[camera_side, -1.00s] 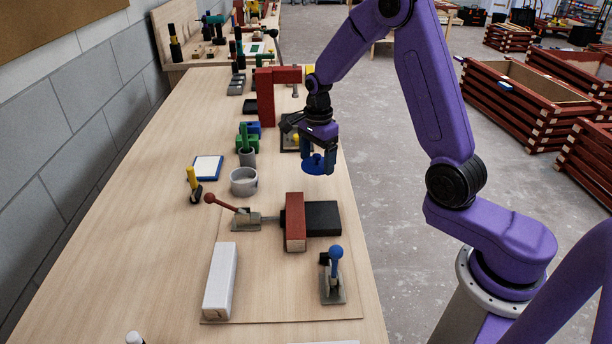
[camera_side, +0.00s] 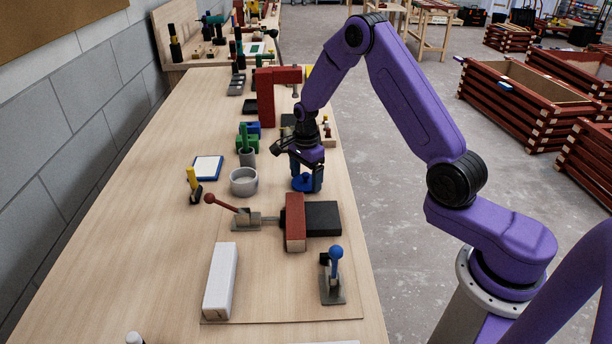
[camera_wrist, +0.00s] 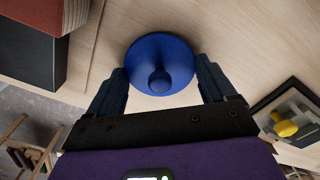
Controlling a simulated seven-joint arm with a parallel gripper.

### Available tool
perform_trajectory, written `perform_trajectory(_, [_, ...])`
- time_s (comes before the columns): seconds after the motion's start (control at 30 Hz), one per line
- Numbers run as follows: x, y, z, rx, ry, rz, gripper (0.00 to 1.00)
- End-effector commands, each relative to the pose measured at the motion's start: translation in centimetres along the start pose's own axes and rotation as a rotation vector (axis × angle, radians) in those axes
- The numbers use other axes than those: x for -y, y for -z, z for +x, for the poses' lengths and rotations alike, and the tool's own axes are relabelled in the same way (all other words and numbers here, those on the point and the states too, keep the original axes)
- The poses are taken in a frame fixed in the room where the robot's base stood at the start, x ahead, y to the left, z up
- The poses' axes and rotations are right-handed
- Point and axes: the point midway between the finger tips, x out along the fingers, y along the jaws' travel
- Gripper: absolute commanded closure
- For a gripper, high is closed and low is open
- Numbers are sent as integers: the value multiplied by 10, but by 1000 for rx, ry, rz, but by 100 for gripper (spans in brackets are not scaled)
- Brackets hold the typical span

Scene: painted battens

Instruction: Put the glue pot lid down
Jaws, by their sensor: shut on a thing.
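The glue pot lid is a round blue disc with a knob. In the side view the lid (camera_side: 304,184) is low over the bench, just behind the red and black blocks. In the wrist view the lid (camera_wrist: 160,63) lies between the two fingers of my gripper (camera_wrist: 160,85). I cannot tell whether the lid touches the bench. An open light grey pot (camera_side: 244,182) stands on the bench to the left of the lid.
A red batten (camera_side: 295,222) and a black block (camera_side: 323,218) sit close in front of the lid. A red-handled clamp (camera_side: 235,212) is left of them. A blue-and-white pad (camera_side: 208,167) and a red frame (camera_side: 267,97) stand farther away.

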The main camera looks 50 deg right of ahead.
Motion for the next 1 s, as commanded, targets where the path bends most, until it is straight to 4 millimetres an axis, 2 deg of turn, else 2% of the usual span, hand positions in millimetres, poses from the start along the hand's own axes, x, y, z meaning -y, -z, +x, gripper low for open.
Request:
perform_trajectory(0.23, [0, 0, 3, 0, -1, 0, 45])
perform_trajectory(0.27, [0, 0, 3, 0, -1, 0, 13])
perform_trajectory(0.3, [0, 0, 3, 0, -1, 0, 0])
perform_trajectory(0.67, [0, 0, -3, 0, 1, 0, 0])
perform_trajectory(0.77, [1, 0, -16, 0, 3, 0, 0])
perform_trajectory(1.0, [1, 0, -64, 0, 5, 0, 0])
